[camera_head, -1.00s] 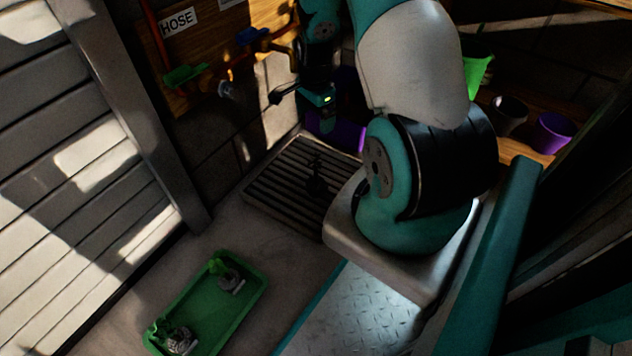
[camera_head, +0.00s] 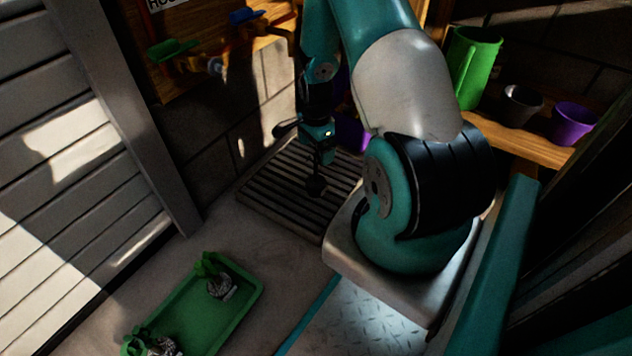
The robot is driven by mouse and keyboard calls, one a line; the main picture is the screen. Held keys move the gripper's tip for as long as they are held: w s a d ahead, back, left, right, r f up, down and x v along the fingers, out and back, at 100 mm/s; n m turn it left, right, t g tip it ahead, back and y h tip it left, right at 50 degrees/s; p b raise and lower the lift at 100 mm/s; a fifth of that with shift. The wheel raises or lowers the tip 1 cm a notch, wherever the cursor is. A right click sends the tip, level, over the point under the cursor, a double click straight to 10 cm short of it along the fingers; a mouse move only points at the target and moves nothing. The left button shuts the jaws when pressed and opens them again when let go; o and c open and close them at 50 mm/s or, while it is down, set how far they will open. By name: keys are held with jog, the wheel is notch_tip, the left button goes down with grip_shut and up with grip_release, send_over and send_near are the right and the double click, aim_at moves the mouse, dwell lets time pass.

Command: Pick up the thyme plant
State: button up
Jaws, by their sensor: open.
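Two small leafy plants in grey pots sit in the green tray (camera_head: 228,322) at the lower left: one upper plant (camera_head: 218,283) and one lower plant (camera_head: 160,345), cut by the frame edge. I cannot read which plant is thyme.
A purple container (camera_head: 352,132) stands behind my gripper, partly hidden by my arm. Pipes and taps (camera_head: 175,50) line the back wall. Floor between tray and grate is clear.

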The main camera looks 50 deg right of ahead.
notch_tip(320, 180, down, 4)
jog(key=b, duration=0.2)
jog(key=shift+a+b, duration=0.1)
jog(key=shift+b, duration=0.2)
jog(key=shift+r, duration=0.15)
jog(key=shift+c, duration=0.2)
jog(key=c, duration=1.4)
jog(key=shift+o, duration=0.2)
jog(key=shift+r, duration=0.1)
